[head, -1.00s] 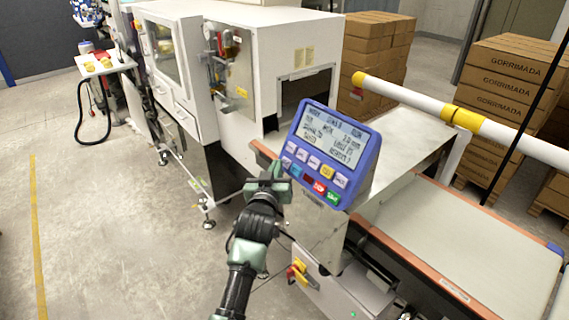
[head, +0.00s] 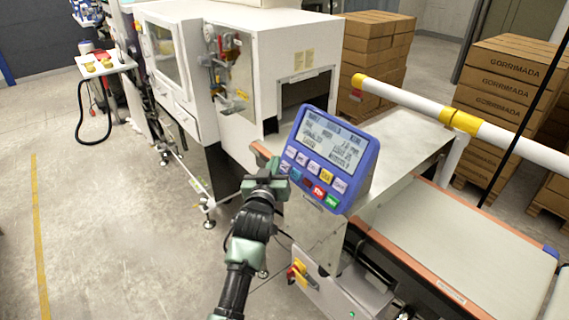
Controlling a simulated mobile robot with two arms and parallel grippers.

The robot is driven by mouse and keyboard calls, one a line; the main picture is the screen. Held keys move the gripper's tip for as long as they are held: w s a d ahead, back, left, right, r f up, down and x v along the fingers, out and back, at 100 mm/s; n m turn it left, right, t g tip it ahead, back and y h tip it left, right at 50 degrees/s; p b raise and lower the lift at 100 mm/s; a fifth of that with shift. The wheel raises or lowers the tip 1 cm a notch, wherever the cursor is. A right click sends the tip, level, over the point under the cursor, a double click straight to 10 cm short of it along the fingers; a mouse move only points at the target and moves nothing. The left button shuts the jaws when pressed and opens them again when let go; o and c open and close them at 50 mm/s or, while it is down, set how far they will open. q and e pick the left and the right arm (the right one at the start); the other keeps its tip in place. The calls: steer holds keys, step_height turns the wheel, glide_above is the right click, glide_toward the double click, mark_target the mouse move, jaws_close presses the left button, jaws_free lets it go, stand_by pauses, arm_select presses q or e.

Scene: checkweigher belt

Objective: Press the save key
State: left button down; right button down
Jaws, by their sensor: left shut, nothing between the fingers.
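A blue control panel (head: 365,168) with a lit screen (head: 330,140) stands tilted on the machine at the picture's middle. Below the screen is a row of pale keys (head: 302,160) with one yellow key (head: 326,176). Under it are a red key (head: 318,191) and a green key (head: 332,201). The lettering is too small to tell which is the save key. My left gripper (head: 275,168) is shut and empty at the panel's lower left corner, beside the leftmost keys. I cannot tell whether it touches the panel. My right gripper is out of view.
A conveyor belt (head: 470,235) runs to the lower right. A white and yellow bar (head: 410,97) crosses above it. A white machine cabinet (head: 270,75) stands behind the panel. A red and yellow switch (head: 298,271) sits below.

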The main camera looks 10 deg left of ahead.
arm_select(q)
steer(key=shift+s+d+f, duration=0.1)
steer(key=shift+d+f, duration=0.1)
steer(key=shift+d, duration=0.25)
steer(key=shift+s+d+f, duration=0.1)
steer(key=shift+d+f, duration=0.1)
steer(key=shift+d, duration=0.2)
steer(key=s+a+r+p, duration=0.1)
steer(key=p, duration=0.1)
steer(key=s+a+r+p, duration=0.1)
steer(key=s+a+p, duration=0.1)
steer(key=shift+s+a+r+p, duration=0.1)
steer(key=shift+s+r+p, duration=0.1)
steer(key=shift+p, duration=0.2)
steer(key=s+a+r+p, duration=0.2)
steer(key=s+a+p, duration=0.1)
steer(key=s+p, duration=0.1)
steer(key=shift+a+r+p, duration=0.15)
steer(key=shift+r+p, duration=0.25)
steer(key=shift+p, duration=0.3)
steer(key=shift+s, duration=0.1)
